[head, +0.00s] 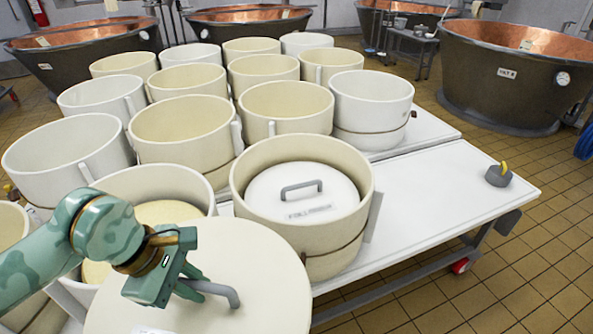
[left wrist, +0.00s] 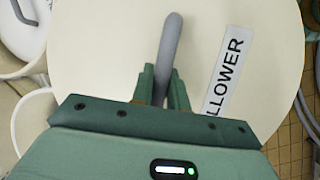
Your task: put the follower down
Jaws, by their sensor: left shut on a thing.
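The follower (head: 262,272) is a round cream disc with a grey bar handle (head: 221,289) and a white label. My left gripper (head: 192,286) is shut on its handle. In the left wrist view the handle (left wrist: 168,65) stands between the two fingers (left wrist: 163,88), and the follower (left wrist: 110,40) carries a label ending in "LLOWER" (left wrist: 223,78). In the head view the follower is at the bottom, in front of the moulds; what lies under it is hidden. My right gripper does not show.
A cream mould (head: 250,192) holds another, white follower (head: 290,203). Several open moulds crowd the white table (head: 430,210) behind and left. The table's right part is clear except for a small grey weight-like object (head: 497,177). Copper vats (head: 510,75) stand at the back.

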